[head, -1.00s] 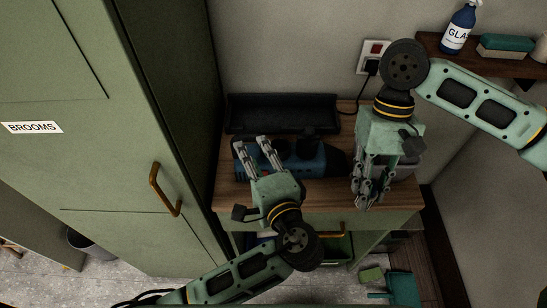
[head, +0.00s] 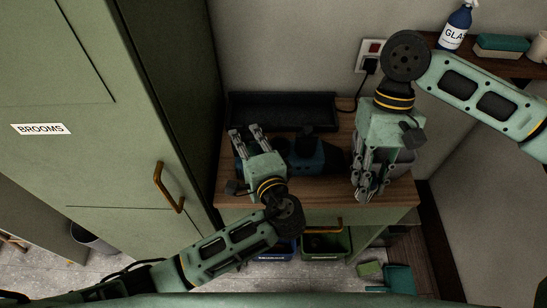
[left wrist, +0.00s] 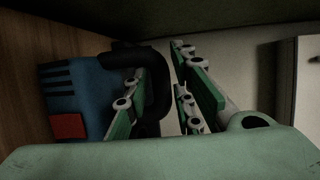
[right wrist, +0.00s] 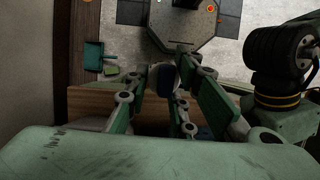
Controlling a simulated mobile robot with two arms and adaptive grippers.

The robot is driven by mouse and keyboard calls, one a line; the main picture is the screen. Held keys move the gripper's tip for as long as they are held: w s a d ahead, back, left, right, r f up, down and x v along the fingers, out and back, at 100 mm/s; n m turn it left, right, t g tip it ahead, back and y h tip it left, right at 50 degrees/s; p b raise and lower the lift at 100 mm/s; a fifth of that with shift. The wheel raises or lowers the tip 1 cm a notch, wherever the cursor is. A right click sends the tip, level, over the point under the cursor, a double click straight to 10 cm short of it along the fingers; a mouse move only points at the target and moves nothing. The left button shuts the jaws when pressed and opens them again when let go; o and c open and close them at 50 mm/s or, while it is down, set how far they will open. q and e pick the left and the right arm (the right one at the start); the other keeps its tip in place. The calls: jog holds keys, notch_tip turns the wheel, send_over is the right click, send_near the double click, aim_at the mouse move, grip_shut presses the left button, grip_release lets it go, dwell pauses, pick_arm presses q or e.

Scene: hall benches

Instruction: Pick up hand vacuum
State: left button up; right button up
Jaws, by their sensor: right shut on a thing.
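The hand vacuum, blue with a black nozzle, lies on the wooden cabinet top (head: 305,155). In the left wrist view its blue body (left wrist: 75,95) has a red patch, and its black handle (left wrist: 158,85) curves between my fingers. My left gripper (head: 246,131) is open at the vacuum's left end, partly covering it; its fingers sit apart around the handle. My right gripper (head: 365,188) is shut, pointing down over the right front of the cabinet top. A dark thing (right wrist: 165,80) shows between its fingers; I cannot make out what it is.
A black tray (head: 282,110) stands behind the vacuum. A grey container (head: 405,158) is behind my right gripper. A tall green broom cabinet (head: 110,150) stands close on the left. A blue bin (head: 273,250) and green bin (head: 328,246) sit below; a shelf (head: 500,62) is upper right.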

pick_arm(q)
grip_shut()
jog(key=shift+f, duration=0.1)
jog(key=shift+r, duration=0.2)
jog(key=shift+r, duration=0.1)
jog(key=shift+r, duration=0.3)
pick_arm(e)
jog(key=shift+f, duration=0.1)
pick_arm(q)
notch_tip(320, 180, up, 9)
jog(key=b, duration=0.1)
jog(key=shift+r, duration=0.15)
pick_arm(e)
jog(key=shift+w+f, duration=0.1)
jog(key=shift+f, duration=0.6)
pick_arm(q)
jog(key=shift+w, duration=0.1)
